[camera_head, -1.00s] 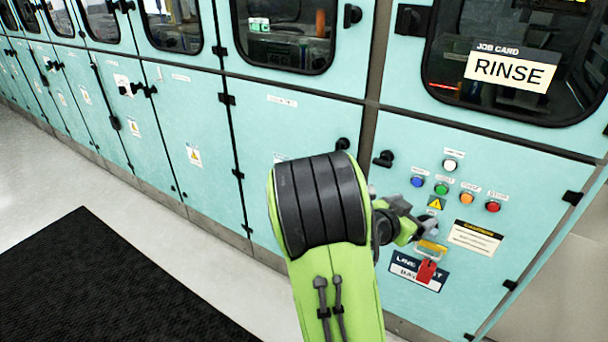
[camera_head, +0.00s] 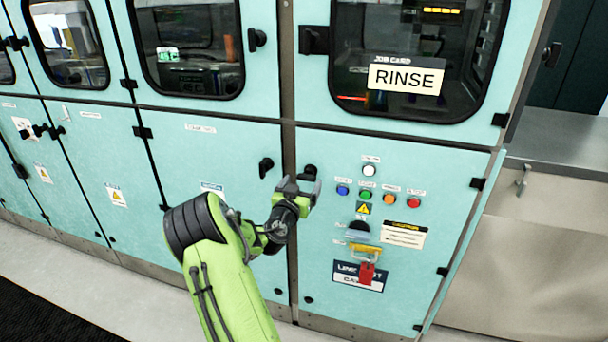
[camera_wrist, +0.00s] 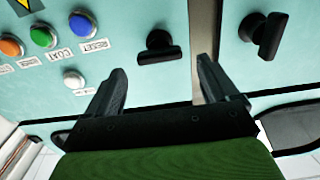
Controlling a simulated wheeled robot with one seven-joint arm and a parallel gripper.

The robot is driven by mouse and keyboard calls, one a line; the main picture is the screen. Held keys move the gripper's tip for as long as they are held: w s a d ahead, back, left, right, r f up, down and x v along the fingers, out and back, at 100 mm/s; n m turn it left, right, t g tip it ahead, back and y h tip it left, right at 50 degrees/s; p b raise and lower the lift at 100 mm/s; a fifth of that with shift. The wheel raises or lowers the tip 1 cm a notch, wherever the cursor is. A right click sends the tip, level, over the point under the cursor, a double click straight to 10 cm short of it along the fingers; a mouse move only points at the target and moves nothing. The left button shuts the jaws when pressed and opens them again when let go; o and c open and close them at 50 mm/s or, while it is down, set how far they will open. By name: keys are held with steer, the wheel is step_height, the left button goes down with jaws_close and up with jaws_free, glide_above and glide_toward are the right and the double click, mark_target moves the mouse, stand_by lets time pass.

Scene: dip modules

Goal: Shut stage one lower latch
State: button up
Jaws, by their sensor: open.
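A black latch handle (camera_head: 266,167) sits on the lower door just left of the control panel. It also shows in the wrist view (camera_wrist: 263,35) at upper right, standing tilted near upright. A second black latch (camera_head: 308,171) is on the panel door, partly behind my gripper; in the wrist view it lies crosswise (camera_wrist: 160,47). The lower door's label is too small to read, so I cannot confirm which latch is stage one's. My gripper (camera_head: 298,183) is open and empty in front of the seam between the doors. In the wrist view its fingers (camera_wrist: 160,78) point toward the panel latch, without visible contact.
Coloured buttons (camera_head: 365,194) sit right of the gripper. Below them are a yellow hasp and a red tag (camera_head: 367,273). Windowed upper doors, one with a RINSE card (camera_head: 407,78), are above. A metal counter (camera_head: 555,170) stands at right. The floor before the cabinets is clear.

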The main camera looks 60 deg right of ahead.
mark_target(306, 178)
steer(key=d, duration=0.3)
steer(key=shift+w+d, duration=0.25)
steer(key=shift+d, duration=0.05)
steer(key=c, duration=1.1)
steer(key=shift+o, duration=0.2)
